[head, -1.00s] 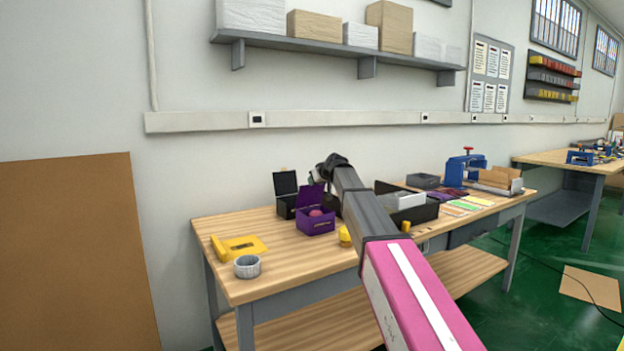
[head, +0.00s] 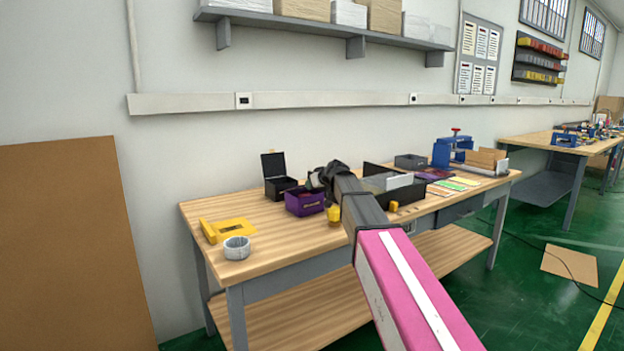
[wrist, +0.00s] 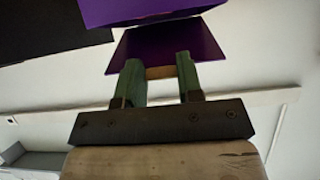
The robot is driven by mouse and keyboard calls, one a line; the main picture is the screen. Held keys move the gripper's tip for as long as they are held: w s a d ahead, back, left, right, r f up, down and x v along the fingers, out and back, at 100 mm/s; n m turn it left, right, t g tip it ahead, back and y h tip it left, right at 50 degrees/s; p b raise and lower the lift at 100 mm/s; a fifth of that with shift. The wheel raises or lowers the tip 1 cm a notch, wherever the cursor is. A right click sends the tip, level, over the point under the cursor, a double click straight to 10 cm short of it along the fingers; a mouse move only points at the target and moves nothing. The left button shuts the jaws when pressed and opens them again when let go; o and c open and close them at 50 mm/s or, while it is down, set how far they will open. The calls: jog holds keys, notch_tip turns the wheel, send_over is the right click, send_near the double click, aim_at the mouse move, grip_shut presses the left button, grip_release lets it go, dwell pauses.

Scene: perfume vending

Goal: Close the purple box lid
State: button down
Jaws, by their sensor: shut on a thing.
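The purple box (head: 304,204) stands on the wooden table in the head view, and my gripper (head: 318,180) is at its upper right side. Its raised lid no longer shows upright there; my arm and gripper hide part of the box. In the wrist view the purple box (wrist: 150,8) is at the top edge, with its purple lid (wrist: 168,46) as a slanted panel below it. The two green fingers of my gripper (wrist: 160,62) reach the lid's edge and are shut on it. The exact grip is partly hidden.
A black box (head: 279,190) with its lid up stands close behind and left. A yellow object (head: 334,214) is close to the right. A yellow tool (head: 225,228) and grey ring (head: 237,247) lie at the left front. A black tray (head: 405,192) stands right.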

jog(key=shift+s+d+f, duration=0.1)
jog(key=shift+s+f, duration=0.1)
jog(key=shift+f, duration=0.45)
jog(key=c, duration=0.8)
grip_release()
jog(key=shift+o, duration=0.2)
jog(key=shift+s, duration=0.1)
jog(key=v, duration=1)
jog(key=shift+s+d+r, duration=0.2)
